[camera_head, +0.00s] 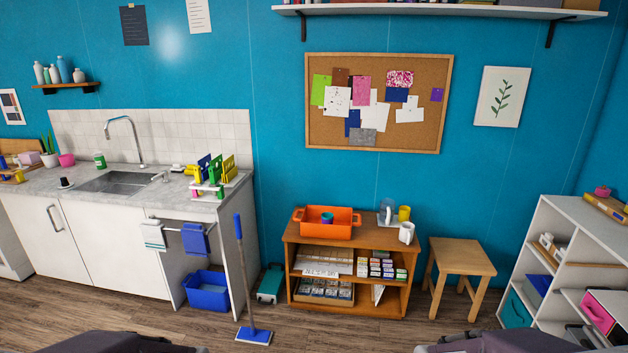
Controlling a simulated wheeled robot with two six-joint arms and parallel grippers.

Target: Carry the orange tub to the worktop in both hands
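The orange tub (341,225) sits on top of a low wooden shelf unit (292,236) against the blue wall. It has a handle at each end, and a small teal and purple cup (327,218) shows at it; I cannot tell whether the cup is inside. The grey worktop (135,193) with a sink (113,182) runs along the wall at the left. Only dark parts of my arms show at the bottom edge, at left and right. Neither gripper is in view, and nothing of mine touches the tub.
A blue mop (254,335) stands between the worktop and the shelf unit. A blue bin (207,290) is under the worktop. A rack of colourful tools (210,180) fills the worktop's right end. A stool (461,257) stands right of the unit.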

